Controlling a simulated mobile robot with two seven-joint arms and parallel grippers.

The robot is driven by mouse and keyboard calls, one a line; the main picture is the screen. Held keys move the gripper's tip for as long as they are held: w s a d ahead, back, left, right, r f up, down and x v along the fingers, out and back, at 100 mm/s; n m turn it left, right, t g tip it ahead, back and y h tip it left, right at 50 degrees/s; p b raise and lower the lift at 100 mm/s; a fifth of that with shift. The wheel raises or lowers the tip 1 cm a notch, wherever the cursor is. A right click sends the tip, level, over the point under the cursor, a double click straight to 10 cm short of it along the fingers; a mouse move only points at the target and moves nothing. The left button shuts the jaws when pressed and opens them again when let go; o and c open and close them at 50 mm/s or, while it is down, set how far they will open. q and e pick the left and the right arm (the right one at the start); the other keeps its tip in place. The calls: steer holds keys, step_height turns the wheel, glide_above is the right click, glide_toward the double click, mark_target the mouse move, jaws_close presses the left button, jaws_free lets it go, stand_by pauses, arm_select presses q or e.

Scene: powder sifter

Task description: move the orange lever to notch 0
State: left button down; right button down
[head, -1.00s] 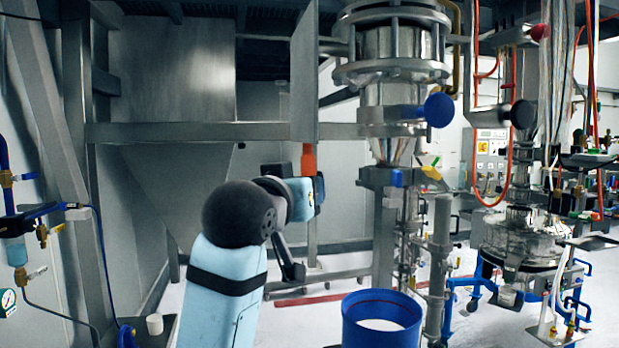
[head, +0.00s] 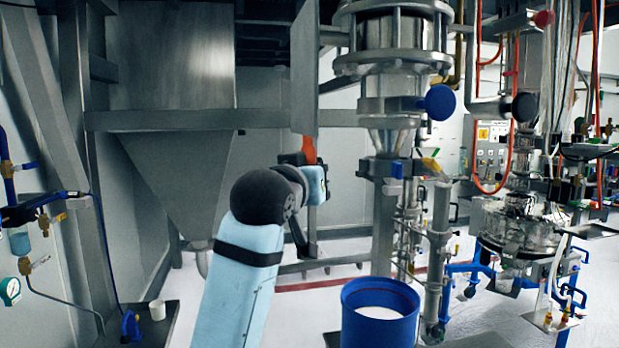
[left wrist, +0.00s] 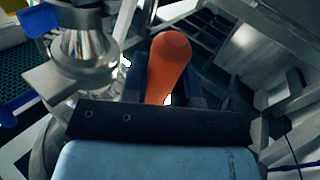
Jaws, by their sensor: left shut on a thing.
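The orange lever (head: 308,149) hangs at the lower end of a grey vertical beam, left of the steel sifter column. It leans slightly, with its lower part to the right. My left gripper (head: 311,170) is at the lever's lower end, partly hidden behind my own wrist. In the left wrist view the lever (left wrist: 168,65) stands between the two dark fingers of my left gripper (left wrist: 170,90), which is shut on it. The notches and their numbers cannot be made out. My right gripper is not in view.
The grey beam (head: 304,70) and the steel column (head: 390,90) with a blue knob (head: 439,102) stand close to the lever. A blue drum (head: 380,330) with white content is below right. A steel hopper (head: 180,180) is behind on the left.

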arm_select(q)
steer(key=s, duration=0.2)
steer(key=d+g, duration=0.1)
steer(key=shift+s+r+n, duration=0.35)
steer(key=shift+s+n, duration=0.05)
steer(key=c, duration=0.9)
jaws_free()
steer(key=shift+s+a, duration=0.1)
steer(key=b+v, duration=0.3)
steer(key=v, duration=1)
steer(key=shift+s+r+b, duration=0.2)
steer(key=shift+s+b, duration=0.1)
steer(key=shift+s, duration=0.05)
